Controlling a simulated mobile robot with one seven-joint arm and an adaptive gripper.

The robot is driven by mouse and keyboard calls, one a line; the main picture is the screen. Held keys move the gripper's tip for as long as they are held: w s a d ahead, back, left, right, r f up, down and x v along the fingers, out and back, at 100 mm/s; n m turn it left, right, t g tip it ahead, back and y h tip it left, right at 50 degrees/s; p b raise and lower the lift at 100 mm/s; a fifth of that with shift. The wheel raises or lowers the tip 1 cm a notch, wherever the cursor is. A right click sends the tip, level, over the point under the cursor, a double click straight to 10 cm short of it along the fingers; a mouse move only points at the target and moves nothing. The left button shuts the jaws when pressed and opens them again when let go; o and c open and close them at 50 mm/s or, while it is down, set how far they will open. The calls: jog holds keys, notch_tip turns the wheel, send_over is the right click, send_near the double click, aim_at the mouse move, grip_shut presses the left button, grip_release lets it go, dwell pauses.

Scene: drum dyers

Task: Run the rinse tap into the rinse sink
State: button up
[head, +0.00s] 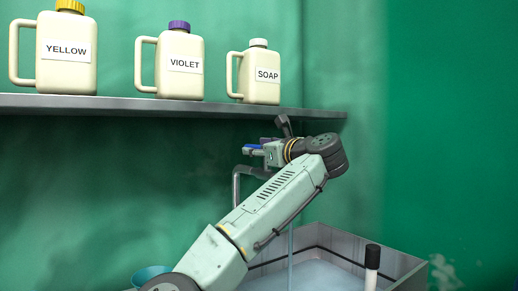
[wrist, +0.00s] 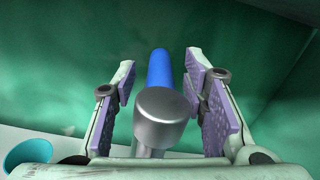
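The rinse tap has a grey pipe (head: 237,186) that rises and bends right behind my arm. Its blue lever (head: 255,148) shows by my gripper; in the wrist view the blue lever (wrist: 159,68) stands behind a round metal tap body (wrist: 161,112). My gripper (wrist: 160,78) is open, with purple-padded fingers on either side of the lever. The right finger is close to the lever; contact cannot be told. A thin pale stream of water (head: 290,246) falls below my arm into the grey-walled rinse sink (head: 398,262), which holds pale water. The spout's mouth is hidden by my arm.
A shelf (head: 170,105) above holds a yellow jug (head: 67,52), a violet jug (head: 181,66) and a soap jug (head: 259,76). A black-topped white rod (head: 372,262) stands at the sink. A teal bowl (head: 151,273) is at lower left.

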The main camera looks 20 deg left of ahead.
jog(key=shift+c, duration=0.4)
grip_shut()
dwell(0.4)
